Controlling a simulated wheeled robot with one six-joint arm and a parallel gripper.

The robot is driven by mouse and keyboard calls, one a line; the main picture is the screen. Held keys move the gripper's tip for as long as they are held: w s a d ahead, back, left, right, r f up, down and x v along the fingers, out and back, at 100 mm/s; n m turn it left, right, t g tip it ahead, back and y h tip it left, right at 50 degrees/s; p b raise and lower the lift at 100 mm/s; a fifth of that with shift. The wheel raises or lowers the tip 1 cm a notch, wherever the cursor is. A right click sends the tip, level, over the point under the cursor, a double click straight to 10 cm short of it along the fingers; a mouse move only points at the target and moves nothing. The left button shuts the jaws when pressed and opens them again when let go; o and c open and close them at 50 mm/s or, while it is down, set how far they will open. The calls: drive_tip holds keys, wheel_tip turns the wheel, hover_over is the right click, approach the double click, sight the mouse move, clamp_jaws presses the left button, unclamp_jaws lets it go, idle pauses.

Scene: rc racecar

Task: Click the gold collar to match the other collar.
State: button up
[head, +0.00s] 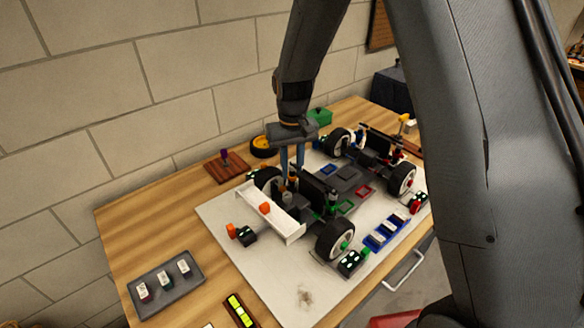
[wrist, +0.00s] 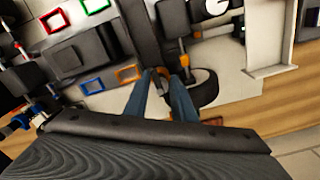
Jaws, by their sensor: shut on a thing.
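The RC car's dark chassis (head: 347,178) stands on a white board, with big black wheels and a white rear wing (head: 267,212). My gripper (head: 292,182) reaches down at the car's rear, between the rear wheel and the dark upright part, its blue fingers close together. In the wrist view the fingertips (wrist: 168,76) close around something small beside the rear wheel (wrist: 203,88). A gold-orange piece (wrist: 185,60) on a dark post shows just past the tips. The fingers hide most of what they hold; I cannot tell clearly which collar it is.
A grey tray (head: 165,281) with small blocks lies at the front left. A blue tray (head: 386,232) sits right of the car. Red, green and blue frames (wrist: 128,74) lie on or beside the chassis. The brick wall stands close behind the table.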

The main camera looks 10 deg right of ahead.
drive_tip(key=shift+m, duration=0.7)
drive_tip(key=o, duration=1.1)
drive_tip(key=shift+c, duration=0.2)
drive_tip(key=shift+r, duration=0.1)
drive_tip(key=shift+r+b, duration=0.7)
drive_tip(key=shift+r, duration=3.15)
drive_tip(key=shift+d, duration=0.15)
drive_tip(key=s+d, duration=0.2)
drive_tip(key=s, duration=0.1)
drive_tip(key=s+d, duration=0.3)
drive_tip(key=s, duration=0.1)
drive_tip(key=s+d, duration=0.2)
drive_tip(key=s, duration=0.1)
drive_tip(key=shift+s+d, duration=0.2)
drive_tip(key=shift+d, duration=0.15)
drive_tip(key=s+d+f, duration=0.1)
drive_tip(key=s+d, duration=0.3)
drive_tip(key=s, duration=0.7)
drive_tip(key=shift+d+f+m+t, duration=0.2)
drive_tip(key=shift+d+m+t, duration=0.1)
drive_tip(key=shift+t, duration=0.1)
